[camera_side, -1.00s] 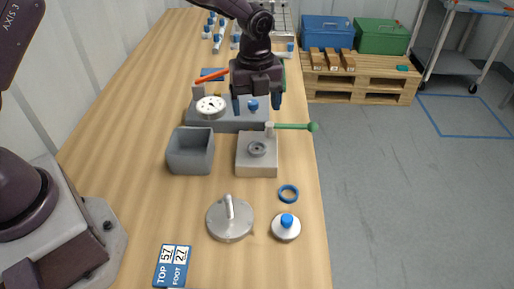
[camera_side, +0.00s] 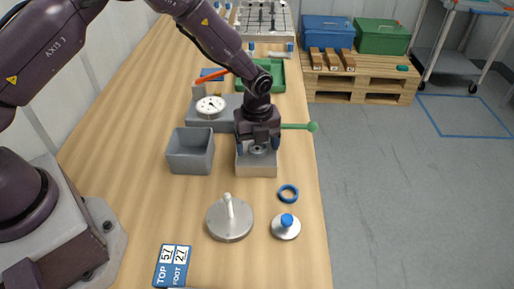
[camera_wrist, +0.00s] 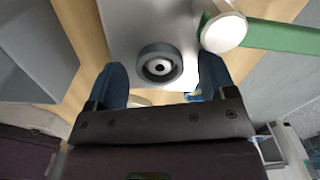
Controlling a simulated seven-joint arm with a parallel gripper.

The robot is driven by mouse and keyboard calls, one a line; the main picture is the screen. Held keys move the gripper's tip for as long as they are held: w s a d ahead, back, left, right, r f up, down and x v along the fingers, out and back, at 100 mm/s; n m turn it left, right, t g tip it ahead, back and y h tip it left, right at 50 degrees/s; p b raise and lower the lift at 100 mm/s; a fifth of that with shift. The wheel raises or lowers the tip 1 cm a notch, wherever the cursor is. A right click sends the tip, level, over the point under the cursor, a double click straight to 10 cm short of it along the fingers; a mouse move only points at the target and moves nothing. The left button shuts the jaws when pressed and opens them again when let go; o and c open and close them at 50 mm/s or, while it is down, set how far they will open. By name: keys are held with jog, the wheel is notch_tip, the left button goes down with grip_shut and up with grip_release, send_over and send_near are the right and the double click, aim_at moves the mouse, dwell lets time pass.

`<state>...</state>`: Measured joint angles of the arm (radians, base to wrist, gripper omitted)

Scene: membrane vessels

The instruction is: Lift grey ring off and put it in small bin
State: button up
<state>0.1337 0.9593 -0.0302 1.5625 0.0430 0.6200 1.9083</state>
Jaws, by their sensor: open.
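The grey ring (camera_wrist: 145,56) sits flat on a pale block (camera_side: 257,170), around a small dark centre pin. In the side view the ring (camera_side: 257,150) shows just below my gripper (camera_side: 258,146). My gripper is open and empty, pointing down over the block. In the wrist view its blue fingertips (camera_wrist: 163,72) stand on either side of the ring, apart from it; their exact height over the block is hard to tell. The small bin (camera_side: 190,163), grey and open-topped, stands left of the block and looks empty.
A green-handled lever (camera_side: 299,126) with a pale round post (camera_wrist: 223,31) is close beside the gripper at right. A dial gauge (camera_side: 210,106) stands behind. In front are a metal lid (camera_side: 229,221), a blue ring (camera_side: 289,194) and a blue-knobbed disc (camera_side: 286,228).

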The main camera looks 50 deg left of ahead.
jog(key=c, duration=1)
jog(key=shift+r, duration=0.1)
